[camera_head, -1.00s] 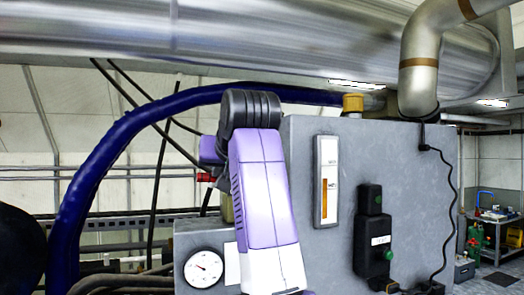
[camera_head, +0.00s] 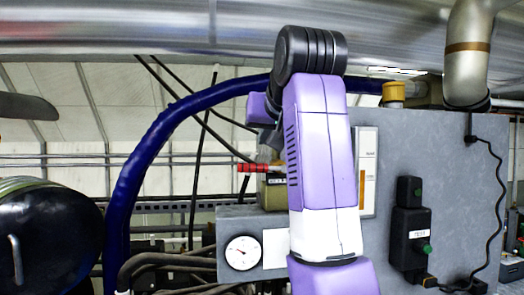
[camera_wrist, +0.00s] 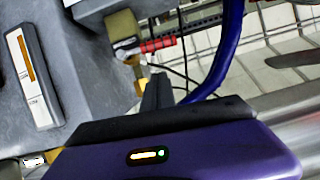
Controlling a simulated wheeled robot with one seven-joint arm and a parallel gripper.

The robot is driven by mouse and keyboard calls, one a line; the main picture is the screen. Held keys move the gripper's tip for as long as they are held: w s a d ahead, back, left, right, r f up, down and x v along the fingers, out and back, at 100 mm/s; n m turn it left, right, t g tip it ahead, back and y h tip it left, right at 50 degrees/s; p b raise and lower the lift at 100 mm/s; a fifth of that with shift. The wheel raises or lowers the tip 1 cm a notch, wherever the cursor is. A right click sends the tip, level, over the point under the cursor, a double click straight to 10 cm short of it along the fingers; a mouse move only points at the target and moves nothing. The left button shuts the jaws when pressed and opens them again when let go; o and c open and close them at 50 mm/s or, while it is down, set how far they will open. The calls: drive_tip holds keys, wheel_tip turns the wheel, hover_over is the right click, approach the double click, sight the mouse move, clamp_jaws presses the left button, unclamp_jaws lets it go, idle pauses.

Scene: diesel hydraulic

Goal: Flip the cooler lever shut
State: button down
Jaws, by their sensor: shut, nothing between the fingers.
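The cooler lever is a red-handled lever (camera_head: 253,168) on a brass-coloured valve block (camera_head: 272,193) at the left side of the grey tank. Its handle lies roughly level and points left in the head view. In the wrist view the red handle (camera_wrist: 158,44) is at the top middle, beside the brass block (camera_wrist: 124,38). My gripper (camera_wrist: 157,92) shows there as dark, closed fingers just below the handle in the picture. A gap shows between them and the handle; contact is not visible. In the head view my purple arm hides the fingers and the lever's right end.
The grey tank (camera_head: 400,145) carries a sight gauge (camera_head: 367,170), a black switch box (camera_head: 410,235) and a round dial (camera_head: 242,253). A thick blue hose (camera_head: 135,180) arches behind the lever. A large silver pipe (camera_head: 200,35) runs overhead. Open space lies left of the lever.

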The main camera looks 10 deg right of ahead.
drive_tip(key=shift+b+v, duration=0.55)
drive_tip(key=shift+v, duration=1.6)
